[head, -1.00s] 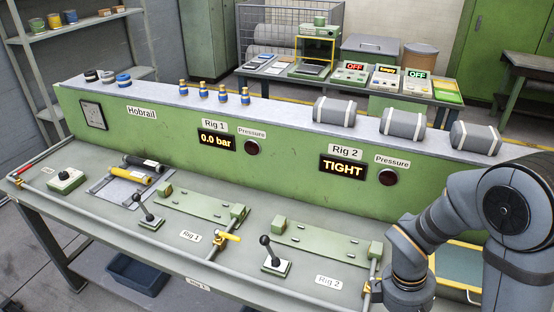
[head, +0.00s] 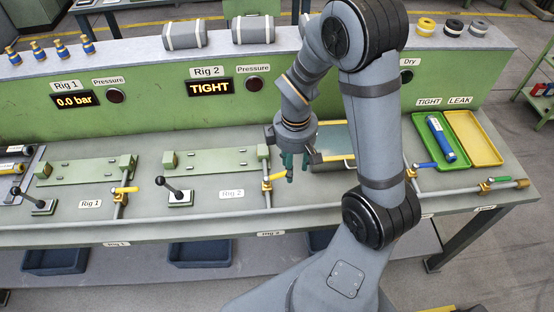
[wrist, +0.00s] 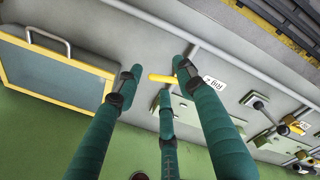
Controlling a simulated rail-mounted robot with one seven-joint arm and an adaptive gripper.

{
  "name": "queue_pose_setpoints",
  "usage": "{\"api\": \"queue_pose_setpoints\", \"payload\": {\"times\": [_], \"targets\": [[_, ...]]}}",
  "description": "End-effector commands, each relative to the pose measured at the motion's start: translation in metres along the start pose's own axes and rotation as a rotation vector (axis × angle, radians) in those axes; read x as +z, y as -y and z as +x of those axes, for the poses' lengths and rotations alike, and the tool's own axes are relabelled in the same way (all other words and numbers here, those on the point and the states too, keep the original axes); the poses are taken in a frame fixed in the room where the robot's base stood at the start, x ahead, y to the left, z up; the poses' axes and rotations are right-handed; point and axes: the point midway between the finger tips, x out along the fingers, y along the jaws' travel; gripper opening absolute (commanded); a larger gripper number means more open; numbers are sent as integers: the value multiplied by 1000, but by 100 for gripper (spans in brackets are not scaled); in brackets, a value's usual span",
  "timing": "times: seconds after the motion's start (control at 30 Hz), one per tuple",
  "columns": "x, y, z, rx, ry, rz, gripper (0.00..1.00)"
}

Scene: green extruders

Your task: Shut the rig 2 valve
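The rig 2 valve has a yellow handle (head: 275,177) on the pipe at the right end of the Rig 2 fixture (head: 215,160). The handle lies crosswise to that pipe. My gripper (head: 291,172) points down just right of the handle, with teal fingers apart. In the wrist view the yellow handle (wrist: 162,78) shows between the spread fingertips of my gripper (wrist: 155,80). Contact cannot be told. The Rig 2 display (head: 209,87) reads TIGHT, and the pressure lamp (head: 254,84) beside it is dark.
A black-knobbed lever (head: 175,190) stands left of the valve. A yellow-rimmed tray (wrist: 55,75) lies on the other side of my gripper. The Rig 1 valve (head: 124,190) is farther left. A green tray (head: 430,150) holding a blue cylinder (head: 441,139) is at right.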

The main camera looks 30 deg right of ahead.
Motion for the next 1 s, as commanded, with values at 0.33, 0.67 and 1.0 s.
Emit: {"api": "queue_pose_setpoints", "payload": {"times": [0.33,0.67,1.0], "targets": [[-37,-27,-3,113,-87,-592,40],[-40,-29,30,112,-80,-673,40],[-46,-34,88,116,-82,-671,40]]}}
